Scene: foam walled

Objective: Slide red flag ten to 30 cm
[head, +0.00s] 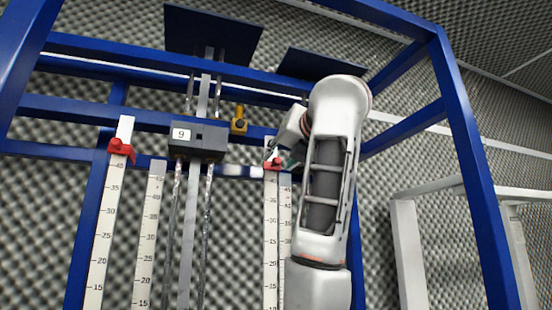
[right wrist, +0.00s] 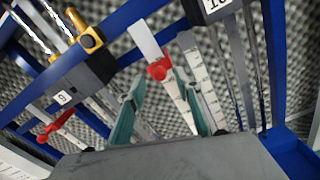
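A red flag (head: 272,164) sits near the top of a white upright scale, right of the dark block labelled 9. In the right wrist view this red flag (right wrist: 159,69) is on the scale (right wrist: 177,92), beyond my gripper. My right gripper (head: 283,156) is at the flag, partly hidden behind my forearm in the head view. In the right wrist view, the teal fingers of my right gripper (right wrist: 160,74) are apart, one on each side of the flag and scale, with gaps visible. A block labelled 10 (right wrist: 217,8) is at the top right. My left gripper is out of view.
Another red flag (head: 121,150) sits on the left scale (head: 103,215). The block labelled 9 (head: 199,141) rides on rods between the scales, with a yellow knob (head: 239,120) beside it. Blue frame bars (head: 470,160) surround the rig.

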